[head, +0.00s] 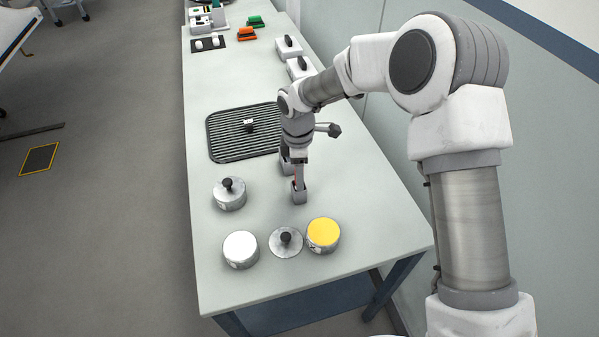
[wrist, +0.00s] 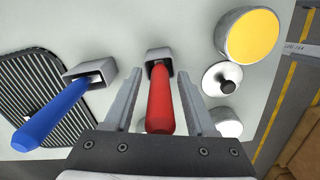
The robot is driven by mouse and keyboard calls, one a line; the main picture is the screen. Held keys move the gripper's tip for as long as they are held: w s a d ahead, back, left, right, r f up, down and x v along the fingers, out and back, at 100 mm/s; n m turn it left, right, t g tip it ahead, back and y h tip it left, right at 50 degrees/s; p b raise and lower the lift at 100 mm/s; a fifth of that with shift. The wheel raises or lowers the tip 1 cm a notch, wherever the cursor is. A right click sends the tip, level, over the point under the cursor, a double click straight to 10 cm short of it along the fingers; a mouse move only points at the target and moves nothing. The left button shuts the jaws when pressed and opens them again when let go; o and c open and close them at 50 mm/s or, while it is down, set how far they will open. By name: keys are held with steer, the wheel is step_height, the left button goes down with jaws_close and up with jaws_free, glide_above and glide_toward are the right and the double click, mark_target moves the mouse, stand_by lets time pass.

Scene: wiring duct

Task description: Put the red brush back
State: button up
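The red brush (wrist: 160,100) shows its handle in the wrist view, pointing toward the camera. Its far end sits in a grey block-shaped holder (wrist: 158,53), which shows in the head view too (head: 299,196). My gripper (wrist: 160,75) is open, with one finger on each side of the red handle and visible gaps between fingers and handle. In the head view my gripper (head: 299,175) is directly above the holder and mostly hides the brush. The brush's bristles are hidden.
A blue-handled brush (wrist: 55,112) stands in a second holder (wrist: 98,73) beside it. A ribbed black mat (head: 222,143), a yellow-topped tin (head: 323,233), a white-topped tin (head: 240,248), a loose lid (head: 286,242) and a lidded tin (head: 229,196) are close by.

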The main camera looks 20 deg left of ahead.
step_height(320, 180, up, 12)
steer(key=shift+a+r, duration=0.1)
steer(key=shift+a, duration=0.05)
stand_by(0.6)
steer(key=s+d+r+m+t, duration=0.1)
steer(key=s+d+r+m, duration=0.1)
steer(key=d+r+m, duration=0.65)
steer(key=s+d+r+m+t, duration=0.2)
steer(key=d+r, duration=0.3)
steer(key=d, duration=0.8)
steer(key=s+d+r+m+t, duration=0.1)
steer(key=s+d+m+t, duration=0.1)
steer(key=s+d+m, duration=1)
steer(key=s+d, duration=0.2)
steer(key=shift+s+d+r+t, duration=0.15)
steer(key=shift+d+r+t, duration=0.15)
steer(key=shift+d, duration=0.05)
steer(key=shift+m, duration=0.25)
